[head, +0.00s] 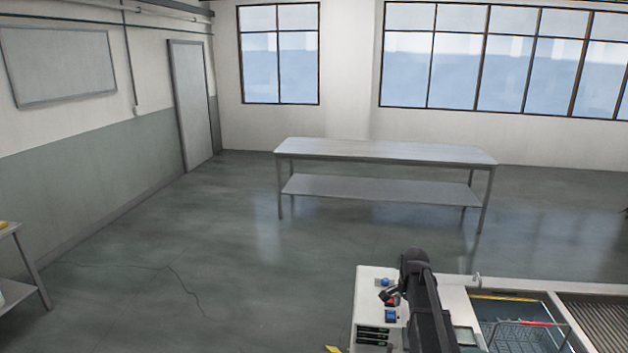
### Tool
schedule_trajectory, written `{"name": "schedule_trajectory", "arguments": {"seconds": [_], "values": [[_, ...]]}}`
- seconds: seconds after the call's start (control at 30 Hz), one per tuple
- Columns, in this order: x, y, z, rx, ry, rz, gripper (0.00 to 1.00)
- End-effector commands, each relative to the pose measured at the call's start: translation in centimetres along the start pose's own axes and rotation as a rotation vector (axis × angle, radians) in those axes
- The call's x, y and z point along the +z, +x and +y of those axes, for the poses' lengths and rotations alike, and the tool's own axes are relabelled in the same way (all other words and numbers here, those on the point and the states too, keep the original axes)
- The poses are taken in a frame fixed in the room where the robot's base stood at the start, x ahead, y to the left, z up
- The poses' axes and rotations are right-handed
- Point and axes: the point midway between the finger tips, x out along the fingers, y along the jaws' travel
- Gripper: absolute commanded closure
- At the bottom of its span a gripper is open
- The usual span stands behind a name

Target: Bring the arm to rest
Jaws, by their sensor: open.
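My dark arm (428,305) rises from the bottom edge of the head view, right of centre. Its upper end stands in front of the white tank unit, near the unit's far edge. The arm hides part of the unit's top and front.
The tank unit (370,278) has blue controls and an open basin (512,308) with a wire basket (520,330). A slatted grey panel (600,315) lies right of it. A bare metal table (385,150) stands farther back.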

Motion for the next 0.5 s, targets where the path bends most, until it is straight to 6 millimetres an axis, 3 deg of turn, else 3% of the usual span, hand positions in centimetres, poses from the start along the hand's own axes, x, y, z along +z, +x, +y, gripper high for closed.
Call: {"name": "schedule_trajectory", "arguments": {"seconds": [0.03, 0.3, 0.5], "values": [[1.7, 0.0, 0.9, -0.002, -0.062, 0.001, 0.18], [9.2, -0.2, 4.3, -0.013, -0.478, 0.016, 0.18], [13.5, -0.3, 6.6, -0.018, -0.748, 0.026, 0.18]]}}
